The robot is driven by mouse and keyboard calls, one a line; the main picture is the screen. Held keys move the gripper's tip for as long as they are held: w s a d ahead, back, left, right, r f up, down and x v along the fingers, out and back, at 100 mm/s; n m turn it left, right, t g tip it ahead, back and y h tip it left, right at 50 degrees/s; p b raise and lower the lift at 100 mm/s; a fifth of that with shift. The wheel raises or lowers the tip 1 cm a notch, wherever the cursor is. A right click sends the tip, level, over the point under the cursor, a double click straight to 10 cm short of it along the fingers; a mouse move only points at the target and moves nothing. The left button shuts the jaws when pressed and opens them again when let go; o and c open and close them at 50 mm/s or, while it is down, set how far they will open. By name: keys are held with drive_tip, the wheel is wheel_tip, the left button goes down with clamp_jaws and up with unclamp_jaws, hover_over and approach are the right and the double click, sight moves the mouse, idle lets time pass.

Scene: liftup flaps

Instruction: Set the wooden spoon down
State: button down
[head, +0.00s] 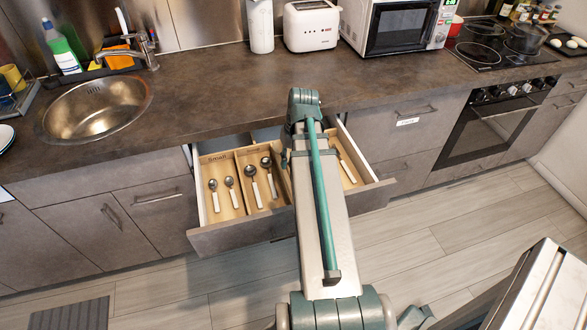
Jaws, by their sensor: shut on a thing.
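No wooden spoon can be made out in the head view. My arm reaches over the open drawer (240,236) and covers its middle. My gripper is hidden behind the arm's upper end, so its fingers and anything in them do not show. The drawer holds a wooden cutlery tray (226,205) with compartments, the left part marked "Small". Several metal spoons with white handles (252,187) lie in the left compartments. A white-handled piece (347,170) lies in the right compartment, partly cut off by my arm.
The counter (215,95) above the drawer is mostly clear. A sink (95,108) is at left, with a soap bottle (61,48) behind it. A toaster (312,26), a microwave (398,28) and a stove (500,42) stand along the back and right.

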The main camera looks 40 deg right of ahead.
drive_tip(key=shift+d+f, duration=0.85)
drive_tip(key=shift+f, duration=0.1)
drive_tip(key=shift+d+f+p, duration=0.2)
drive_tip(key=shift+f+p, duration=0.1)
drive_tip(key=shift+f, duration=1.5)
drive_tip(key=shift+f, duration=0.15)
drive_tip(key=c, duration=1.2)
unclamp_jaws()
wheel_tip(320, 180, up, 12)
drive_tip(key=s+d, duration=0.1)
drive_tip(key=d, duration=0.1)
drive_tip(key=shift+b, duration=0.35)
drive_tip(key=shift+d, duration=0.1)
